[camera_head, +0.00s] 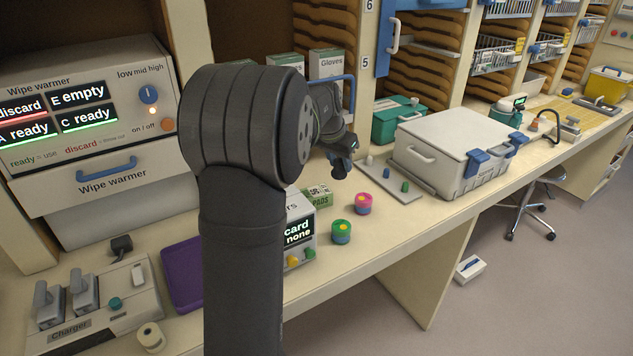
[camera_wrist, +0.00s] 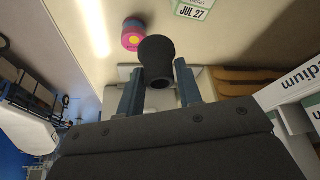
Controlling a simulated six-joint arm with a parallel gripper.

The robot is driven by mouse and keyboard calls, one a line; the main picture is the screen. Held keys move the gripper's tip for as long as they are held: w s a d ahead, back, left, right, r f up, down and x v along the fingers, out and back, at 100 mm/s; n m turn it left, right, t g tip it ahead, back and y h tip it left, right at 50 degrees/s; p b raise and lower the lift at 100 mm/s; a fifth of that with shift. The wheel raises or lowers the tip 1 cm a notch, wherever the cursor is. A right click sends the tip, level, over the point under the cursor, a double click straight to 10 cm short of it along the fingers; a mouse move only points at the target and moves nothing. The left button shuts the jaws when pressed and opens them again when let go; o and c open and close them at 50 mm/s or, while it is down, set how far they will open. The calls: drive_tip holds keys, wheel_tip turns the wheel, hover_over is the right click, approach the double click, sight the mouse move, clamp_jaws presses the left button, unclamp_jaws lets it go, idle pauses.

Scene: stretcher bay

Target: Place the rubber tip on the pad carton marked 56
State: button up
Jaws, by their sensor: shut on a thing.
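My gripper (camera_head: 343,160) is up above the counter, right of my dark arm link. In the wrist view its two blue-grey fingers (camera_wrist: 160,75) are shut on a black, flared rubber tip (camera_wrist: 157,58). The tip's hollow end faces the camera. A small green and white carton reading PADS (camera_head: 319,196) stands on the counter below my gripper, partly behind a device. In the wrist view a carton with a green edge and the print JUL 27 (camera_wrist: 194,9) shows at the top. No 56 can be read on either.
A pink round tub (camera_head: 363,204) and a green one (camera_head: 341,232) stand near the carton. A device with a lit screen (camera_head: 298,233) is beside it. A white lidded case (camera_head: 455,150) and a grey tray (camera_head: 392,183) lie to the right. The counter's front strip is clear.

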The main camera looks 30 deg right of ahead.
drive_tip(key=w+a+f, duration=0.1)
drive_tip(key=w, duration=0.1)
drive_tip(key=w+f, duration=0.2)
drive_tip(key=w+a+f, duration=0.1)
drive_tip(key=w, duration=0.2)
drive_tip(key=shift+w+a+f, duration=0.1)
drive_tip(key=shift+a+f, duration=0.25)
drive_tip(key=shift+f, duration=1.95)
drive_tip(key=shift+f, duration=0.15)
drive_tip(key=o, duration=0.9)
drive_tip(key=shift+o, duration=0.2)
drive_tip(key=v, duration=1.2)
drive_tip(key=shift+r, duration=0.2)
